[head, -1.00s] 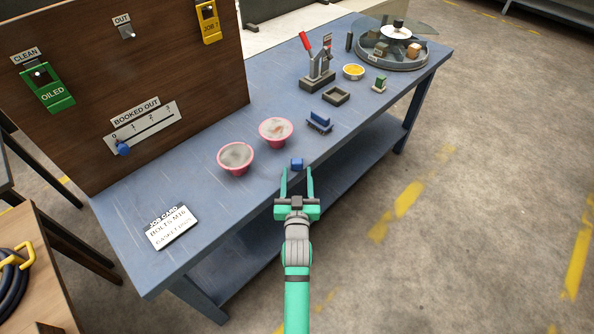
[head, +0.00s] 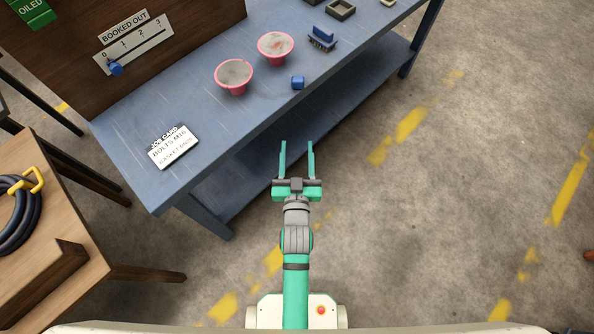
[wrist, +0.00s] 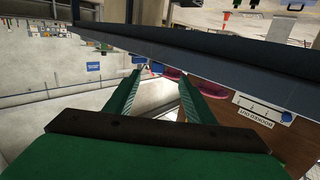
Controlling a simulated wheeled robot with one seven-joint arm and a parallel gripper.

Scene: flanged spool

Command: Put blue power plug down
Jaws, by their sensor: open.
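The blue power plug (head: 297,83) is a small blue block resting on the blue workbench (head: 215,125), close to its front edge. It sits just right of two pink-rimmed bowls. My gripper (head: 297,146) is open and empty, in front of the bench edge and apart from the plug. In the wrist view, both green fingers of my gripper (wrist: 160,76) stand apart with nothing held between them. A small blue block that looks like the plug (wrist: 157,67) shows beyond the fingertips.
The pink-rimmed bowls (head: 234,76) and (head: 275,47) stand left of the plug. A job card (head: 173,147) lies at the bench's left. A wooden table (head: 50,245) stands at lower left. Floor to the right is clear.

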